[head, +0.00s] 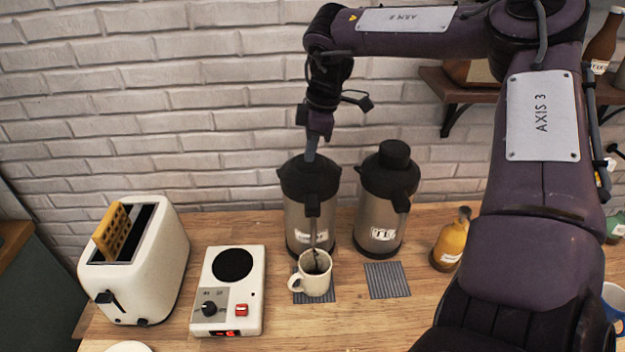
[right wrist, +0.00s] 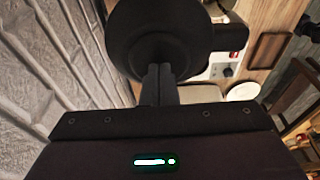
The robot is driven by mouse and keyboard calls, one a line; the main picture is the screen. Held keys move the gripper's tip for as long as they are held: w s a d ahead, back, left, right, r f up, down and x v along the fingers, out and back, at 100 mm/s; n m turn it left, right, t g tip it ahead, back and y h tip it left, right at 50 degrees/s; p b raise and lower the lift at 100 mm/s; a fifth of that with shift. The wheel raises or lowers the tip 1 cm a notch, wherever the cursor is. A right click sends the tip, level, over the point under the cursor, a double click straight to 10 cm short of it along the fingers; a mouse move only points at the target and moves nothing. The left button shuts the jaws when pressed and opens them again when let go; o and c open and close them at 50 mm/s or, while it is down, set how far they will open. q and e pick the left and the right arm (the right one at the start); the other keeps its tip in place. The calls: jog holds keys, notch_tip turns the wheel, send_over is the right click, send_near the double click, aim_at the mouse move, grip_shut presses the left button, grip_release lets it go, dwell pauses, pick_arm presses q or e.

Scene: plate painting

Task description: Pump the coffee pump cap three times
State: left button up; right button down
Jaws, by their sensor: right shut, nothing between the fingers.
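A steel coffee pump flask (head: 305,217) with a dark top (head: 293,180) stands on the counter by the wall. My right gripper (head: 310,155) is shut and empty, pointing down with its fingertips at the middle of that top. No raised cap shows there; the top looks pressed low. In the right wrist view the shut fingers (right wrist: 158,76) meet the round dark top (right wrist: 150,35). A cream mug (head: 317,281) stands under the spout on a dark striped mat. A dark streak runs from the spout into the mug, and dark liquid shows inside. My left gripper is not in view.
A second pump flask (head: 380,228) with a raised dark cap (head: 394,154) stands just right. A striped mat (head: 387,280), an amber bottle (head: 451,241), a hot plate (head: 229,290) and a toaster (head: 137,262) are nearby. My right arm covers the right side.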

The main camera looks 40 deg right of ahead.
jog(key=shift+s+f, duration=0.1)
jog(key=shift+f, duration=0.3)
jog(key=shift+r, duration=0.15)
jog(key=shift+w+a+p+v, duration=0.1)
jog(key=shift+a+p+v, duration=0.05)
jog(key=shift+p+v, duration=0.55)
jog(key=shift+w+a+p+v, duration=0.15)
jog(key=shift+p+v, duration=0.3)
jog(key=shift+v, duration=0.5)
jog(key=shift+w+a+p+v, duration=0.1)
jog(key=shift+p+v, duration=0.45)
jog(key=shift+v, duration=0.25)
jog(key=shift+r, duration=0.1)
